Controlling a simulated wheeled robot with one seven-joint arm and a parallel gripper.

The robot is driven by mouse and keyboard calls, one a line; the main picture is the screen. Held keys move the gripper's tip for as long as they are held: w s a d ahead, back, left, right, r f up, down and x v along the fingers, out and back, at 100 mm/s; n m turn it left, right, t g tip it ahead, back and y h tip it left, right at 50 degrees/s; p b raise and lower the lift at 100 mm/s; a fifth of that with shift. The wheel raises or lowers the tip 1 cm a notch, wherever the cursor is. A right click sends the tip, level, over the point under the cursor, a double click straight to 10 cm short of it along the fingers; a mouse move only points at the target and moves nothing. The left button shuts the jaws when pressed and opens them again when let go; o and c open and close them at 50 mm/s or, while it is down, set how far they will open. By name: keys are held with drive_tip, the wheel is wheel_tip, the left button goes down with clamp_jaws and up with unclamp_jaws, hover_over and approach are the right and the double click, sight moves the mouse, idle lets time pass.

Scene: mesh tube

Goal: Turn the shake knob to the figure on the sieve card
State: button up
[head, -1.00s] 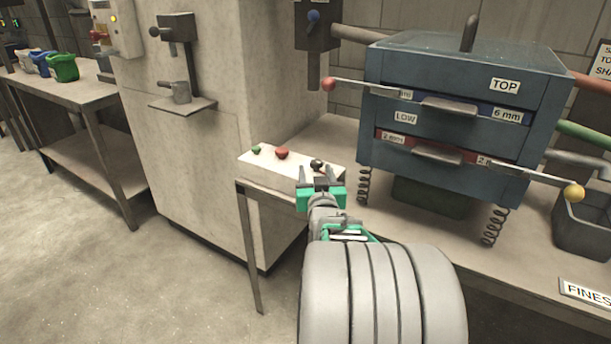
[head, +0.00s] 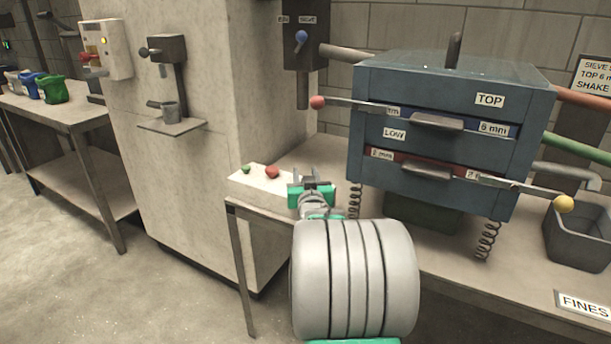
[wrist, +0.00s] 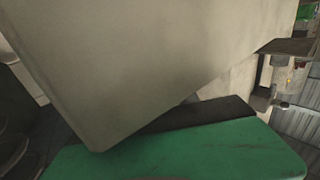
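The pale control box (head: 250,182) stands on the bench's left end, with a green button (head: 246,169) and a red button (head: 272,172) on top. My gripper (head: 311,181) is at the box's right end, where it hides the black shake knob. Its fingers look apart; whether they touch the knob cannot be seen. In the wrist view a pale flat surface fills much of the picture, above a green and dark part of my gripper (wrist: 190,145); no knob shows there. The sieve card (head: 596,75) at the right edge is cut off, so its shake figure is not readable.
The blue sieve shaker (head: 450,90) stands on springs right of my gripper. A red-ball lever (head: 318,102) sticks out towards my arm, a yellow-ball lever (head: 563,204) to the right. A grey bin (head: 580,235) stands at the right. A pale cabinet (head: 190,190) is behind left.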

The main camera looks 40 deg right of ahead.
clamp_jaws()
drive_tip(key=shift+m+g+h, duration=0.3)
drive_tip(key=shift+f+m+g+h+b, duration=0.2)
drive_tip(key=shift+m+g+h+b, duration=0.35)
drive_tip(key=shift+b, duration=0.2)
drive_tip(key=g+h+b, duration=0.1)
drive_tip(key=m+b, duration=0.1)
drive_tip(key=m+g+h+b, duration=0.1)
drive_tip(key=b, duration=0.1)
drive_tip(key=shift+s+d+f+g+h, duration=0.2)
drive_tip(key=shift+s+f+g+h, duration=0.05)
drive_tip(key=shift+f+g+h, duration=0.1)
drive_tip(key=m+g+b, duration=0.1)
drive_tip(key=m+g+h+b, duration=0.1)
drive_tip(key=m+g+b, duration=0.1)
drive_tip(key=shift+s+d+r+g+h, duration=0.2)
drive_tip(key=shift+s+g+h, duration=0.1)
drive_tip(key=shift+h, duration=0.1)
drive_tip(key=shift+s+d+r+m+g+h, duration=0.2)
drive_tip(key=shift+m+g, duration=0.3)
drive_tip(key=shift+g, duration=0.35)
drive_tip(key=shift+s+a+m+g+h, duration=0.15)
drive_tip(key=shift+m+g+h, duration=0.1)
drive_tip(key=shift+m+g, duration=0.5)
drive_tip(key=shift+s+d+r+m+g+h, duration=0.15)
drive_tip(key=shift+m+g+h, duration=0.15)
drive_tip(key=shift+g, duration=0.7)
